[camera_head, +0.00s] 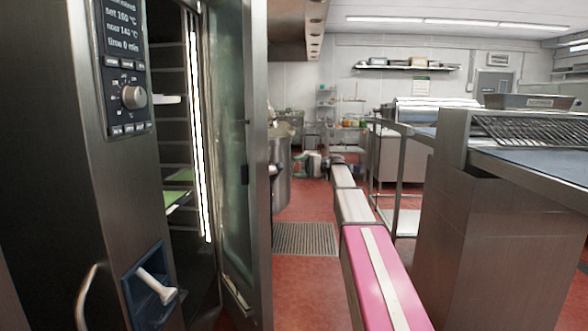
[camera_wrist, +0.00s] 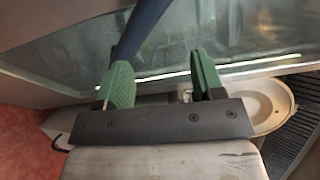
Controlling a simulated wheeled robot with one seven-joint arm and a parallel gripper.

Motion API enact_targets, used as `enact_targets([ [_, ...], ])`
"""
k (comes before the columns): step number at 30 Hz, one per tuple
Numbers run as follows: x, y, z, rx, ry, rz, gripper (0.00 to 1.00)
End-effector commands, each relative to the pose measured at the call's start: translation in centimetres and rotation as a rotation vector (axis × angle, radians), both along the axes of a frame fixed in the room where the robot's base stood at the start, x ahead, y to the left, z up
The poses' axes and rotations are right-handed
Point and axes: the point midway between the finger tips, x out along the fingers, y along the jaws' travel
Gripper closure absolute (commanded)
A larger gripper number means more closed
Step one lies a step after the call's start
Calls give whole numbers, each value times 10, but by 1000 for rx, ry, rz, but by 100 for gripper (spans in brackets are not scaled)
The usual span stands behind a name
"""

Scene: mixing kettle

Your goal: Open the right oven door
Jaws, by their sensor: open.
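The oven (camera_head: 75,190) stands at the left in the head view. Its tall glass door (camera_head: 232,150) stands open, showing the lit inside and racks. In the wrist view, my gripper (camera_wrist: 163,82) has two green fingers spread apart with nothing held between them. The door's glass (camera_wrist: 215,35) appears to lie beyond the fingertips. A dark blue bar (camera_wrist: 142,30) runs down to the left finger; I cannot tell whether they touch.
A control panel with a knob (camera_head: 134,97) and a blue latch recess (camera_head: 148,285) are on the oven front. A metal counter (camera_head: 490,220) stands at the right. A floor grate (camera_head: 305,238) lies beyond the door.

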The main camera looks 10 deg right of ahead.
Motion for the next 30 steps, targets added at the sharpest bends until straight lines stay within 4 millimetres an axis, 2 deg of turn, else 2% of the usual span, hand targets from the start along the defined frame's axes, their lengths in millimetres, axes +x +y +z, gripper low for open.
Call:
enact_targets([
  [6, -2, -10, 0, 0, 0, 1, 38],
  [17, -2, -11, 0, 0, 0, 1, 38],
  [18, -2, -11, 0, 0, 0, 1, 42],
  [20, -3, -10, -1, -3, 1, 0, 61],
  [21, -4, -8, -4, -10, 3, -2, 74],
  [23, -8, -4, -14, -32, 11, -11, 94],
  [24, -13, 1, -24, -56, 18, -19, 100],
  [26, -21, 10, -45, -108, 32, -38, 100],
  [29, -41, 29, -92, -231, 56, -74, 100],
  [30, -51, 36, -115, -289, 64, -91, 100],
])
